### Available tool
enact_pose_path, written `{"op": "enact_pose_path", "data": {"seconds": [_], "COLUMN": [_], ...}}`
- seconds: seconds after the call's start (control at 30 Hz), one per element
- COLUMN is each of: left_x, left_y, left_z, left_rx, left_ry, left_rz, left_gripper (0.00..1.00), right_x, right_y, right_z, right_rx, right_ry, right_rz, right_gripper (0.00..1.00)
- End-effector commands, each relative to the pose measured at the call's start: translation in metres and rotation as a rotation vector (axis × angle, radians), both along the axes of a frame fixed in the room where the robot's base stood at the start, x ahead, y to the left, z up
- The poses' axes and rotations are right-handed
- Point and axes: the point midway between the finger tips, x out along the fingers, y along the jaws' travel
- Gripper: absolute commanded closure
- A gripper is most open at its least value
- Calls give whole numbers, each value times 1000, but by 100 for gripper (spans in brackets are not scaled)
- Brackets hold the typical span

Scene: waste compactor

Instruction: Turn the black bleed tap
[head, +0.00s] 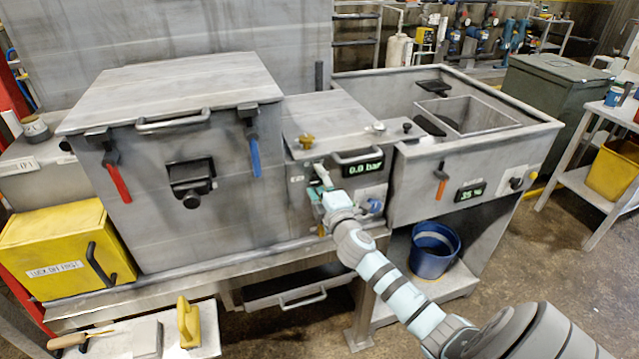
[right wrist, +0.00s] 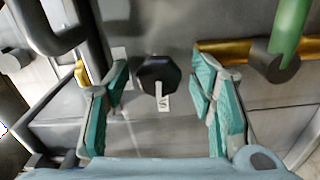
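A black knob (right wrist: 158,72), which looks like the bleed tap, shows in the right wrist view on a grey metal face. A small white marked tab (right wrist: 163,100) hangs just below it. My right gripper (right wrist: 160,88) has its teal-padded fingers apart, one on each side of the knob, with a visible gap on both sides. In the head view my right gripper (head: 318,186) is at the front of the middle housing, below and left of the 0.0 bar display (head: 363,168). There the gripper hides the knob. My left gripper is out of view.
A brass pipe (right wrist: 225,47) and a green handle (right wrist: 290,28) lie close to the right finger in the wrist view. A grey bar handle (right wrist: 50,30) is at upper left. In the head view, a blue knob (head: 375,205) sits right of the gripper.

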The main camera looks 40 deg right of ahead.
Motion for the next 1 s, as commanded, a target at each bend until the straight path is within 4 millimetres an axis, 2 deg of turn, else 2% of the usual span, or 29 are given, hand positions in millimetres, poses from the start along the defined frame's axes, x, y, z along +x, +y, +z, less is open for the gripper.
{"op": "enact_pose_path", "data": {"seconds": [0.23,0.33,0.47,0.6,0.73,0.87,1.0], "left_x": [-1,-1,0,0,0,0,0], "left_y": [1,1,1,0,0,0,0], "left_z": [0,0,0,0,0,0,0], "left_rx": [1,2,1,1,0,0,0], "left_ry": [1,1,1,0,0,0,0], "left_rz": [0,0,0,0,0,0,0], "left_gripper": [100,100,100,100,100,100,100], "right_x": [0,-7,-32,-70,-98,-112,-113], "right_y": [0,2,12,25,35,40,40], "right_z": [1,0,0,-1,-1,0,1], "right_rx": [0,-1,-2,-1,0,-1,0], "right_ry": [-1,0,1,2,3,1,-1], "right_rz": [0,0,3,2,2,1,1], "right_gripper": [48,48,48,48,48,48,48]}}
